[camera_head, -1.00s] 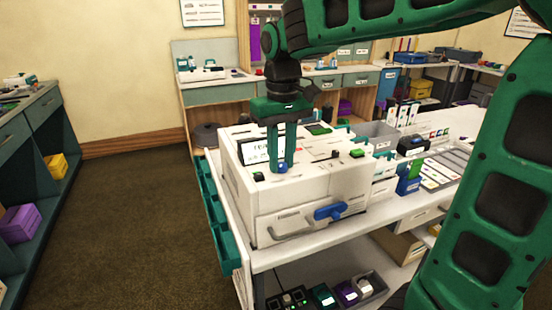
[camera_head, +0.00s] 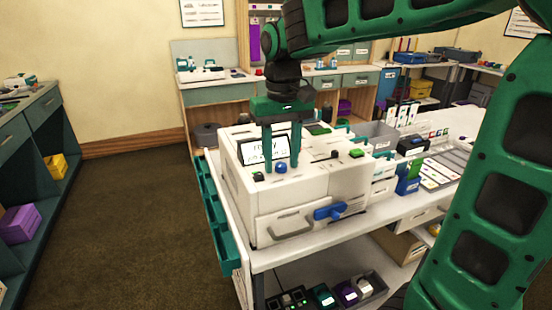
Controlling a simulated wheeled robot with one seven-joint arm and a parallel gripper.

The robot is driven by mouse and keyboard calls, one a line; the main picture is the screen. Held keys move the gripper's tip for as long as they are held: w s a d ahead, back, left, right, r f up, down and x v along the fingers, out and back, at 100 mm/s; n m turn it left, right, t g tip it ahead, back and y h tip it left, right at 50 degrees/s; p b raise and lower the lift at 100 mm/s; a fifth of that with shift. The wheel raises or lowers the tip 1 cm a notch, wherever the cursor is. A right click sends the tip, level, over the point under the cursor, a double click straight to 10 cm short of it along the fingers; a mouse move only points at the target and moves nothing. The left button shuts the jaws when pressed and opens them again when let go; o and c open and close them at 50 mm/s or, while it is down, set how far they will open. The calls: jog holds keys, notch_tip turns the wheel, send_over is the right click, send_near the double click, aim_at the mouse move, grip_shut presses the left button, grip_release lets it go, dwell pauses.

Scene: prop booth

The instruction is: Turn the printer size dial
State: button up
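The printer (camera_head: 240,195) is a large white machine on the white table. Its top carries a tilted screen (camera_head: 257,150) with text too small to read. My gripper (camera_head: 281,166) points straight down over the knob. Its two teal fingers are spread apart, one on each side of the knob, with a visible gap to it. Whether the fingertips are level with the knob or just above it is unclear.
Grey bins (camera_head: 376,135) and small boxes stand close on the right. Floor at left is clear.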

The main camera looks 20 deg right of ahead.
aim_at(281, 164)
notch_tip(281, 164, up, 11)
jog(key=shift+f, duration=0.15)
dwell(0.5)
dwell(0.4)
